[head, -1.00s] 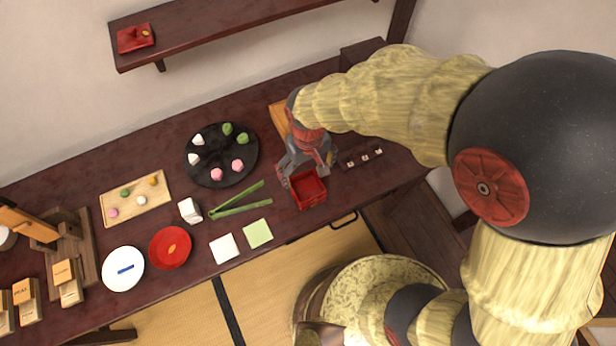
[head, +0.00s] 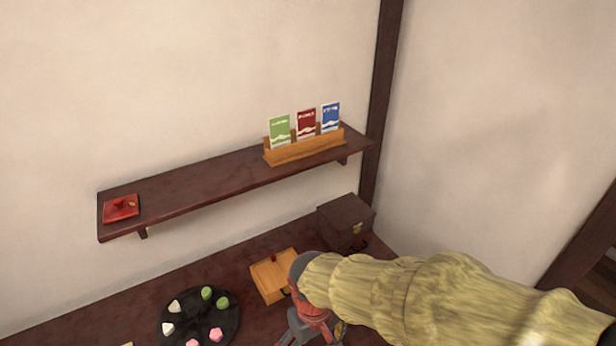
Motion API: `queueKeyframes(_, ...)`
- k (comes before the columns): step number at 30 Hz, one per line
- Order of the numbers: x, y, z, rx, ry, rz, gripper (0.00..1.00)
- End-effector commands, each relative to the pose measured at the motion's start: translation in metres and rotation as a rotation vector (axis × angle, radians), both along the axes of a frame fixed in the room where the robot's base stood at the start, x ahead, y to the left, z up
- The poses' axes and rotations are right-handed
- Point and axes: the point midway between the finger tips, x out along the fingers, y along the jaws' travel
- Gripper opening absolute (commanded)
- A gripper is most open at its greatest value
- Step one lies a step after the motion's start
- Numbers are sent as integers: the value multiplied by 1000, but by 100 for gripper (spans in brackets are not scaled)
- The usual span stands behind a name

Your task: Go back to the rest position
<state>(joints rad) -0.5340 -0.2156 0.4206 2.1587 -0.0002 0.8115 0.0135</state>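My arm reaches in from the right edge of the head view, low over the dark counter. My gripper (head: 309,335) shows at the bottom edge of the view, right of the round black plate (head: 176,329). Its fingertips are cut off by the frame, so I cannot tell whether it is open or shut, or what lies under it.
A wooden box (head: 268,283) with a red knob and a dark chest (head: 344,219) stand behind my gripper. Several white, green and pink sweets lie on the black plate. Above, a wall shelf (head: 190,197) bears a red lid (head: 121,209) and a card rack (head: 303,148).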

Motion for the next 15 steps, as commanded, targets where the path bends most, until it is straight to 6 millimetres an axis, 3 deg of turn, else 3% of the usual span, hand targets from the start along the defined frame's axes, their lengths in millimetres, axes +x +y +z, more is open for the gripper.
queueKeyframes(6, -9, -63, 74, 64, -131, -149, 89)
queueKeyframes(15, -32, -147, 161, 134, -408, -401, 89)
